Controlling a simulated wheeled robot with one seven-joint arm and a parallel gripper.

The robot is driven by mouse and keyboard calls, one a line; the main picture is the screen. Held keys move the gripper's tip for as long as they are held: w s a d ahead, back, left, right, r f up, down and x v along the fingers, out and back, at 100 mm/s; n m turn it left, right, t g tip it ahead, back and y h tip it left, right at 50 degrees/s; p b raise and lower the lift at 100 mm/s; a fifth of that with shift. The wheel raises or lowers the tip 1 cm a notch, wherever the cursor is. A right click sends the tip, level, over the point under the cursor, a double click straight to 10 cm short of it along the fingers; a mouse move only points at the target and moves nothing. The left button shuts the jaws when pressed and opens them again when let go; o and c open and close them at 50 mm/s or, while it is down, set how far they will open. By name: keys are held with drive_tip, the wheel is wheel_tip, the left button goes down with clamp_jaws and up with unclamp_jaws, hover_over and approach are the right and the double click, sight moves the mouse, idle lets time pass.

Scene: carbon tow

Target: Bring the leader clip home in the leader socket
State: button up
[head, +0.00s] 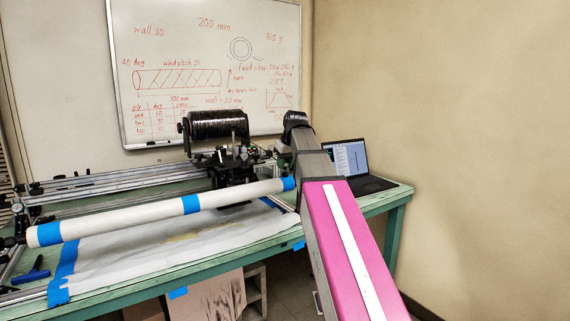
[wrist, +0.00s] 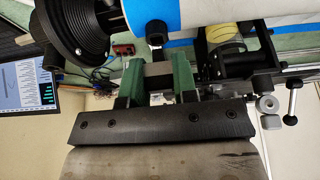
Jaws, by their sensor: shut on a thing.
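In the wrist view my gripper (wrist: 157,74) has two green fingers, shut on a small grey-brown block that I take for the leader clip (wrist: 158,69). Just beyond the fingertips is a short black cylindrical piece (wrist: 157,34) in front of the blue-taped tube. It may be the leader socket, but I cannot tell for sure. From this angle I cannot tell whether clip and black piece touch. In the head view my own arm hides the gripper, the clip and any socket.
A long white tube with blue tape (head: 130,216) spans the green bench (head: 374,203). A black spool (head: 216,125) stands on the carriage behind it. A laptop (head: 348,160) sits at the bench's right end. In the wrist view black carriage parts (wrist: 238,65) lie close right.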

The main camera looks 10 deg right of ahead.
drive_tip(key=shift+f, duration=1.15)
drive_tip(key=o, duration=1)
drive_tip(key=shift+c, duration=0.2)
drive_tip(key=v, duration=1.1)
drive_tip(key=shift+s+f, duration=0.1)
